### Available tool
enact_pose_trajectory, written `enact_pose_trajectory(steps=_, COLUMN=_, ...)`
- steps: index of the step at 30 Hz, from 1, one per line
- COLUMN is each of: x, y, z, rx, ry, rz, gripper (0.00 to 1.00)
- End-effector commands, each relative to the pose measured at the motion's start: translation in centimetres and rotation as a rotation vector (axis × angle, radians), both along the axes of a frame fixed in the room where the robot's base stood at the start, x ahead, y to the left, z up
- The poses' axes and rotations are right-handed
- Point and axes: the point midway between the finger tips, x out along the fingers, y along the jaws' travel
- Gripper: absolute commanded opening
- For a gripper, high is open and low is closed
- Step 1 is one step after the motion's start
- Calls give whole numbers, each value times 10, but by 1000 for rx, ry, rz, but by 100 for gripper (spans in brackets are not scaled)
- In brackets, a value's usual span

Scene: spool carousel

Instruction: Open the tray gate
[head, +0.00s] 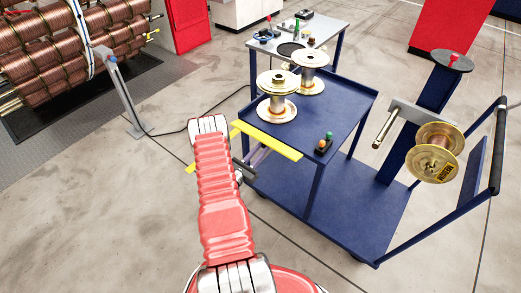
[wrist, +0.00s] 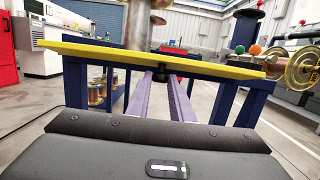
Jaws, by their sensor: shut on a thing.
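The tray gate is a long yellow bar (head: 268,141) along the near left edge of the blue cart's upper tray (head: 333,112). In the wrist view the gate (wrist: 100,55) spans most of the picture, with a small dark knob-like part under its middle. My gripper (head: 263,153) is at the gate's outer side, and its two fingers reach up to that dark part in the wrist view (wrist: 166,76). It is shut on the gate there; the exact contact is hard to see. I cannot tell how far the gate is tilted.
Two spools (head: 277,95) stand on the upper tray, close behind the gate. A small box with orange and green buttons (head: 325,142) sits at the tray's near right corner. A brass spool (head: 435,153) hangs at the right. A carousel of copper spools (head: 70,40) stands far left.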

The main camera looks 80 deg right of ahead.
Motion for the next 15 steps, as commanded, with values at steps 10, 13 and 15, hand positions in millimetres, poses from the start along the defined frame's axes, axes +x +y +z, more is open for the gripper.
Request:
enact_pose_trajectory(steps=10, x=-5, y=-3, z=-11, rx=-115, ry=49, rz=-7, gripper=0)
enact_pose_trajectory(steps=13, x=-5, y=-4, z=-14, rx=-147, ry=64, rz=-8, gripper=0)
enact_pose_trajectory(steps=15, x=-6, y=-5, z=-16, rx=-171, ry=74, rz=-8, gripper=0)
